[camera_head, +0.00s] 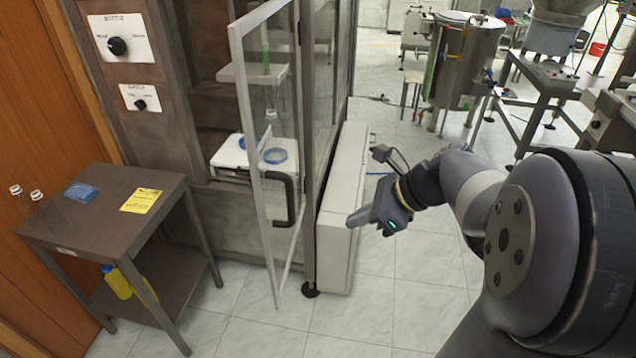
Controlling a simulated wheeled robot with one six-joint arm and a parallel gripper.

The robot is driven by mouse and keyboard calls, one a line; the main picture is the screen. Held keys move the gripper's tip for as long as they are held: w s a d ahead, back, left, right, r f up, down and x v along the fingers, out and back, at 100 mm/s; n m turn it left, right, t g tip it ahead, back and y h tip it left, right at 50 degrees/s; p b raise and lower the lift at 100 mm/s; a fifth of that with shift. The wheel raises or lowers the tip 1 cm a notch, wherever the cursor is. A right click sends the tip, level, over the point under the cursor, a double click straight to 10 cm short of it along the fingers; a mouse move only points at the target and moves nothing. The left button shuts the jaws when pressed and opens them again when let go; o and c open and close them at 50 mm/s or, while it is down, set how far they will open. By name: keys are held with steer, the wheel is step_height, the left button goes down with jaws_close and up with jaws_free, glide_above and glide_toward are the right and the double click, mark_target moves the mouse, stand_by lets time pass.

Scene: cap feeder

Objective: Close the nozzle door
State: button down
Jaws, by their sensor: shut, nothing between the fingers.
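The nozzle door (246,121) is a clear panel in a grey metal frame on the front of the cabinet. It stands open, swung out toward me, with its free edge on the left. My gripper (353,220) is shut and empty. It is to the right of the door and handle in the picture, apart from them, and appears in front of a long pale box. Its fingers point left. Inside the cabinet are a white unit (228,155) and blue round parts (275,155).
The pale box (335,235) stands along the cabinet's right side. Tiled floor in front is clear. Steel tank (462,65) and frames stand behind right.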

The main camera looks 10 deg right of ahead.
steer(key=w+a+f+p, duration=0.1)
steer(key=w+a+f, duration=0.4)
steer(key=a, duration=0.4)
steer(key=shift+w+m, duration=0.3)
steer(key=shift+w, duration=0.5)
